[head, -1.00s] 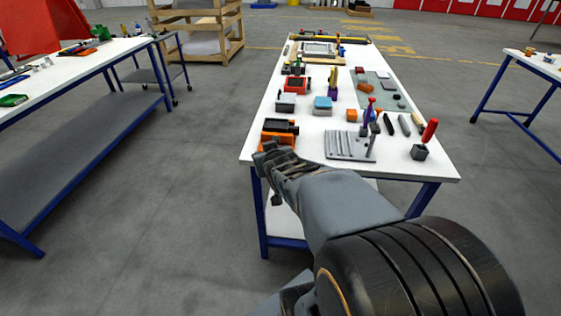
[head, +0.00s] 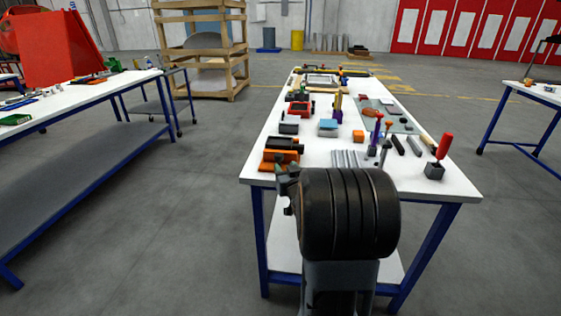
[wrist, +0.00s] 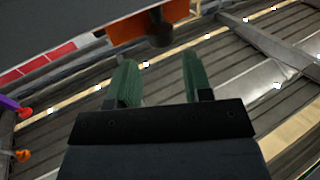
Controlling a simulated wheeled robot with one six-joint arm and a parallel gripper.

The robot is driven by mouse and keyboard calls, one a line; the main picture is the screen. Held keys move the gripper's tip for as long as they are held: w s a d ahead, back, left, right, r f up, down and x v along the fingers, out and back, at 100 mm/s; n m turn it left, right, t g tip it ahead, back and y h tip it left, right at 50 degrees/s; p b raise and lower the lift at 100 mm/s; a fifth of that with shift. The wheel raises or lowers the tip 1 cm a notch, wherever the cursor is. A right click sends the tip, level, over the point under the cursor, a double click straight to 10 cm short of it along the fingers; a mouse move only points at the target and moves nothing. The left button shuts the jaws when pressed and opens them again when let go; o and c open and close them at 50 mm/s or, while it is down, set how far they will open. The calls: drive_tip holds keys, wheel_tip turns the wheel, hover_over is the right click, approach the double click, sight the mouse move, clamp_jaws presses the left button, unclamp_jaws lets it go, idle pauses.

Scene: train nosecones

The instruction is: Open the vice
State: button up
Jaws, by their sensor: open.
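An orange vice (head: 279,160) with a dark upper part sits at the near left corner of the white table. In the wrist view, an orange edge (wrist: 135,27) with a dark round knob below it shows at the top, likely the vice seen close up. My gripper (head: 286,182) is at the table's near edge, just in front of the vice, and mostly hidden behind my arm. In the wrist view its two green fingers (wrist: 160,82) stand apart with nothing between them. The knob is just beyond the fingertips; I cannot tell whether they touch.
A grey ribbed block (head: 346,158) lies right of the vice, partly behind my arm. A red-handled tool (head: 444,147) stands in a dark holder at the right. Several small parts, including a red vice (head: 299,107), lie farther back. The floor left of the table is clear.

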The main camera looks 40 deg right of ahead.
sight(281, 159)
drive_tip(key=shift+x, duration=3)
drive_tip(key=c, duration=0.6)
drive_tip(key=shift+d+r+n+t+y, duration=0.1)
drive_tip(key=shift+d+n+t+y, duration=0.15)
drive_tip(key=shift+n+y, duration=0.6)
drive_tip(key=shift+c, duration=0.2)
drive_tip(key=shift+n+t+y+p, duration=0.25)
drive_tip(key=shift+n+y+p, duration=0.35)
drive_tip(key=shift+y, duration=0.65)
drive_tip(key=o, duration=0.6)
drive_tip(key=shift+a, duration=0.1)
drive_tip(key=shift+o, duration=0.2)
